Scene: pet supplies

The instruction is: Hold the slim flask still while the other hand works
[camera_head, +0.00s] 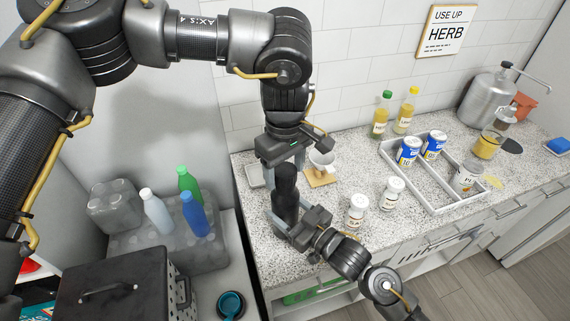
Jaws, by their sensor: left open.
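The slim flask (287,190) is black and stands upright near the left end of the speckled counter. My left gripper (285,168) points down from above, open, with its fingers apart on either side of the flask's top. I cannot tell whether they touch it. My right gripper (285,216) comes in from the lower right at the flask's lower body. Its fingers are partly hidden against the dark flask, so I cannot tell whether they are closed on it.
A white mug (321,163) stands close behind the flask to the right. Two white-capped jars (356,209) (392,193) stand right of my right gripper. A divided tray (437,211) holds cans farther right. The counter's left edge is close to the flask.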

